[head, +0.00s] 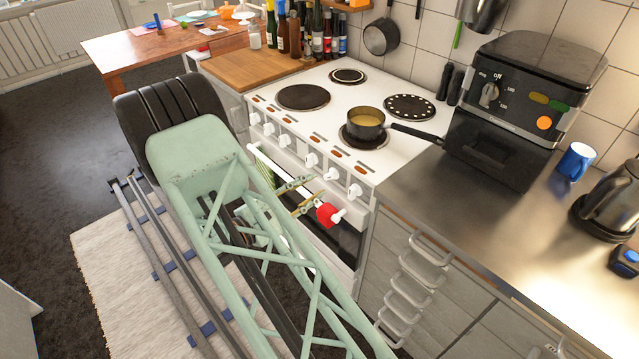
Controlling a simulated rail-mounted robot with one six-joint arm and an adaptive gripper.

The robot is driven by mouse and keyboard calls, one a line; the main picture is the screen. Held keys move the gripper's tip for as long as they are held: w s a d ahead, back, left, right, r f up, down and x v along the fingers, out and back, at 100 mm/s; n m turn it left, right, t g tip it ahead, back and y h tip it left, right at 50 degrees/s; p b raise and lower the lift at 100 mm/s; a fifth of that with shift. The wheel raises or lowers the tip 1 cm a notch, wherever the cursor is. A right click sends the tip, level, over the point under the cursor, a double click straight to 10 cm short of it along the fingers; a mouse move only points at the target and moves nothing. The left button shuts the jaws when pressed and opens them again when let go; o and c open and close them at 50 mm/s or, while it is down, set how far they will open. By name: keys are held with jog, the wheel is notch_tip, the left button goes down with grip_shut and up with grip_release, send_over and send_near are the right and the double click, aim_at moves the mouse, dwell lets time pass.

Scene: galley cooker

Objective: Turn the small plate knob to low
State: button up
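The white cooker (322,122) has a row of white knobs along its front panel, including a middle knob (311,160), one right of it (331,174) and the rightmost knob (354,190). Orange-brown marks lie above the knobs; the settings are too small to read. A small dark plate (348,76) is at the back left of the hob. I cannot tell which knob belongs to it. My gripper (316,189) is in front of the panel, below the right-hand knobs. Its two fingers look apart, with nothing seen between them.
A pan of yellowish food (366,117) stands on the front right plate, handle pointing right. A red piece (327,213) is at the oven's handle bar, close to my gripper. A black air fryer (515,110) stands on the steel counter (440,190) at the right.

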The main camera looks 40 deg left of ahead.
jog(key=s+a, duration=0.1)
jog(key=s, duration=0.5)
jog(key=shift+s, duration=0.25)
dwell(0.5)
